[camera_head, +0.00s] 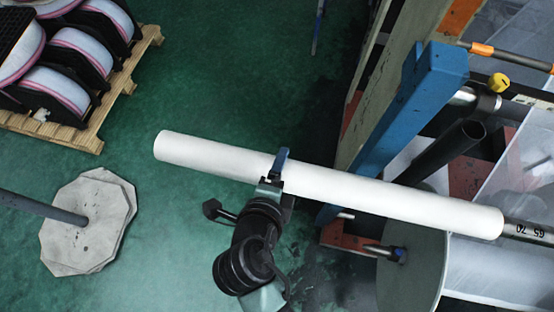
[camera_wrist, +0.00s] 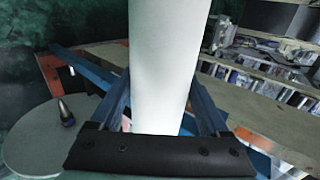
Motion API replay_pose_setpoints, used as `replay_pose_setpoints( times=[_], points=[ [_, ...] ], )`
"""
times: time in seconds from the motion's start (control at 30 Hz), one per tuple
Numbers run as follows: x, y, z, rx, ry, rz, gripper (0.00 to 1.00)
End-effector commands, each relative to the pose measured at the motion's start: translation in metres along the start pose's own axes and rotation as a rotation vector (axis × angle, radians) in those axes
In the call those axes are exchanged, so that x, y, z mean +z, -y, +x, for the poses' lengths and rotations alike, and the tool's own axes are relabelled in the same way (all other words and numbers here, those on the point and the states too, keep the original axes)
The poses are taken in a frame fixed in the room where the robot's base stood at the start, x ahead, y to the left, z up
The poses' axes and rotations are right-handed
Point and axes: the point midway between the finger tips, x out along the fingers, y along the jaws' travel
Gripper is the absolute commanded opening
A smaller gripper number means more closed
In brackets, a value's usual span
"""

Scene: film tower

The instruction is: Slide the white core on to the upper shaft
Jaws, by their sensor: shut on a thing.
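The white core (camera_head: 390,198), a long tube, lies slantwise across the head view, its right end lower in the picture. My gripper (camera_head: 277,168) is shut on it left of its middle. In the wrist view the core (camera_wrist: 163,60) runs between my two blue fingers (camera_wrist: 163,105). A grey metal shaft with number marks (camera_head: 528,231) shows just beyond the core's right end, roughly in line with it. The core hides where that shaft begins, so I cannot tell whether it is inside the core.
A blue post (camera_head: 400,125) and a wooden board (camera_head: 385,75) stand behind the core. A dark tube (camera_head: 455,150) and a yellow knob (camera_head: 498,82) are at upper right. A lower shaft end (camera_head: 392,253) projects near a round roll (camera_head: 415,270).

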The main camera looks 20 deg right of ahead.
Motion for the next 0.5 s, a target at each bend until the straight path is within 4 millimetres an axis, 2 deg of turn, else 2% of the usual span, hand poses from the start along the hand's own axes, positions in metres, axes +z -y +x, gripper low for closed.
replay_pose_setpoints(
  times=[0.2, 0.5],
  points=[
    [-0.005, 0.001, 0.000, -0.003, -0.001, -0.001, 0.00],
    [-0.040, 0.000, 0.001, -0.002, -0.004, 0.000, 0.00]
  ],
)
